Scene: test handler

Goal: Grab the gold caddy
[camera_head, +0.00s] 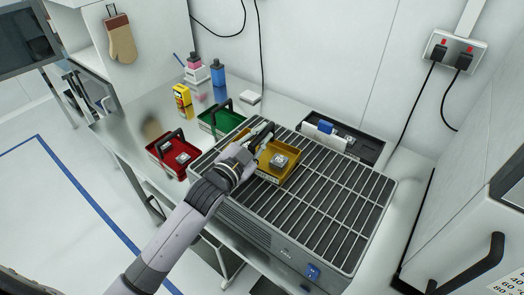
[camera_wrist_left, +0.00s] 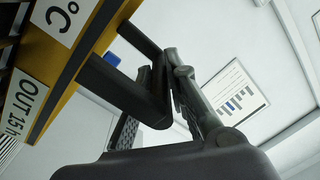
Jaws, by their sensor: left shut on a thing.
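The gold caddy (camera_head: 289,175) sits over the slatted top of the grey unit, with a small grey square item (camera_head: 279,161) inside it. In the left wrist view the caddy's yellow wall (camera_wrist_left: 66,92) and its white labels, one reading "OUT 15 h", fill the left side. My left gripper (camera_head: 262,134) is at the caddy's black handle (camera_wrist_left: 118,88), its fingers shut on it. The gripper hides part of the handle and the caddy's far left side. I cannot tell if the caddy touches the slats. My right gripper is out of view.
A red caddy (camera_head: 161,154) and a green caddy (camera_head: 213,130) stand left of the slatted unit (camera_head: 335,195). A yellow box (camera_head: 182,101) and a blue bottle (camera_head: 217,72) are behind. A black tray (camera_head: 362,147) lies at the back. The slats to the right are free.

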